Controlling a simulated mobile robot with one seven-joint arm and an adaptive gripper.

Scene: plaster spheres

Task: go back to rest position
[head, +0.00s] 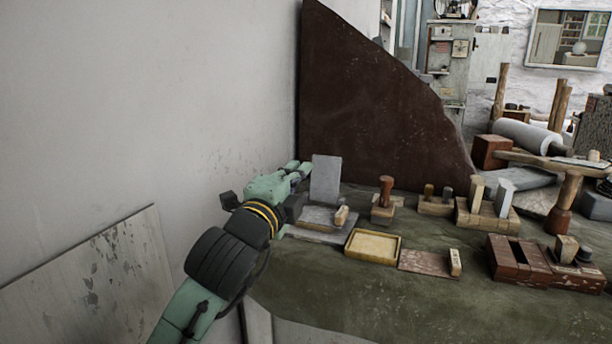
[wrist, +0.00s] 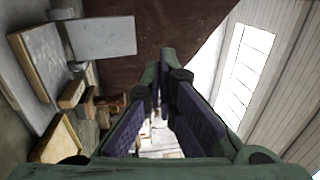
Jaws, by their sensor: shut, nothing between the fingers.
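My gripper (head: 298,168) is at the left end of the green-topped bench (head: 340,290) in the head view, raised by the grey wall and just left of an upright grey slab (head: 325,180). In the wrist view my gripper (wrist: 168,62) points away from the camera; its fingers are shut with nothing held. The slab also shows in the wrist view (wrist: 103,37), to the left of the fingers and apart from them. My arm reaches up from the lower left in the head view. No plaster sphere is clearly seen on the bench.
A yellowish shallow tray (head: 372,261), a flat reddish board (head: 425,262) and several wooden blocks with pegs stand on the bench. A tall brown panel (head: 370,110) rises behind. A pale board (head: 95,275) leans on the wall at left. The bench's front is bare.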

